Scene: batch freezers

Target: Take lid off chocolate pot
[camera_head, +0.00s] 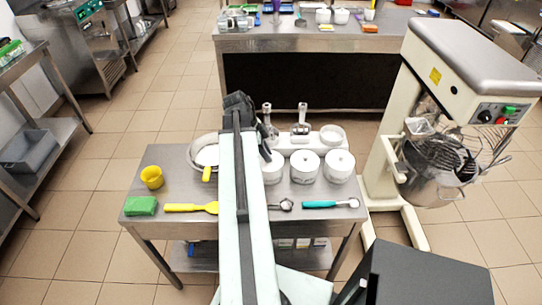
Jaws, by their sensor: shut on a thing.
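Three white round pots stand in a row on the steel table: the left pot (271,170), the middle pot (305,168) and the right pot (339,167). Each has a white top with a small dark mark at its middle. No label that I can read tells which one holds chocolate. My gripper (267,148) is dark and mostly hidden behind my arm. It points down at the top of the left pot and is shut on what seems to be its lid. I cannot tell whether that lid is raised. My arm covers the left pot's left side.
The steel table (170,185) also bears a yellow cup (152,177), a green sponge (141,206), a yellow spatula (190,208), a teal-handled scoop (331,204) and a bowl (203,151). Upright metal pieces (299,118) stand behind the pots. A large mixer (460,65) stands at right.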

